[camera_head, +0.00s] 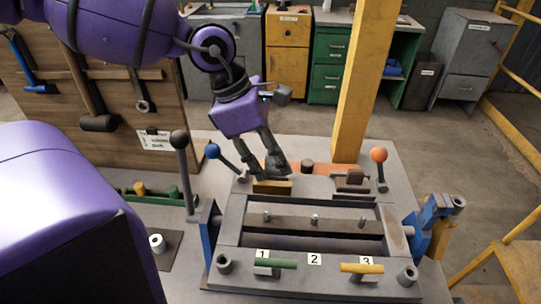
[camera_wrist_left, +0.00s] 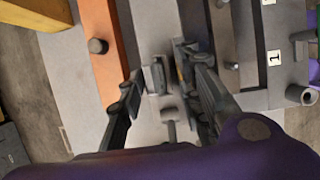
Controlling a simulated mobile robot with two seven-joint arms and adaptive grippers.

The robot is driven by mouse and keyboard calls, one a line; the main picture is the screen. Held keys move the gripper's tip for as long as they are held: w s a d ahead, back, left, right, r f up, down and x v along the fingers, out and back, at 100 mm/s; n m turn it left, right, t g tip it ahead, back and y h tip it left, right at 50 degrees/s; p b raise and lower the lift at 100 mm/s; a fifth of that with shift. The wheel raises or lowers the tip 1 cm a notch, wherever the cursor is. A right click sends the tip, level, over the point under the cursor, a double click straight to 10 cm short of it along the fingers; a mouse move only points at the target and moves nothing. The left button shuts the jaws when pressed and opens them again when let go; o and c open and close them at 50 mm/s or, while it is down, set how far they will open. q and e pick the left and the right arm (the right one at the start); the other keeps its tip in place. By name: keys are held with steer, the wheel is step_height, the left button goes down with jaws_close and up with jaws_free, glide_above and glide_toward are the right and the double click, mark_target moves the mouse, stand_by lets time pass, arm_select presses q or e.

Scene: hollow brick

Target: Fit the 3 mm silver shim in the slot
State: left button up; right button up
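My left gripper (camera_head: 274,173) is above the back edge of the grey frame fixture (camera_head: 231,215), just behind a brass-coloured block (camera_head: 272,187). In the left wrist view my left gripper (camera_wrist_left: 158,68) has its fingers spread, with a small grey upright piece (camera_wrist_left: 155,78) between the tips. I cannot tell whether this piece is the silver shim, or whether a finger touches it. Another small grey piece (camera_wrist_left: 170,127) shows lower between the fingers. The fixture has labels 1, 2 and 3 along its front. I cannot make out the slot. My right gripper is not in view.
A blue-knobbed lever (camera_head: 212,151) stands left of the gripper, an orange-knobbed lever (camera_head: 379,155) at the right. A yellow post (camera_head: 366,80) rises behind. A green handle (camera_head: 275,263) and a yellow handle (camera_head: 361,268) lie at the front. A black-knobbed lever (camera_head: 180,140) stands left.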

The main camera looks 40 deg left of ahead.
arm_select(q)
steer(key=shift+r, duration=0.2)
steer(key=v, duration=1.1)
steer(key=shift+r, duration=0.3)
steer(key=shift+a, duration=0.1)
stand_by(0.4)
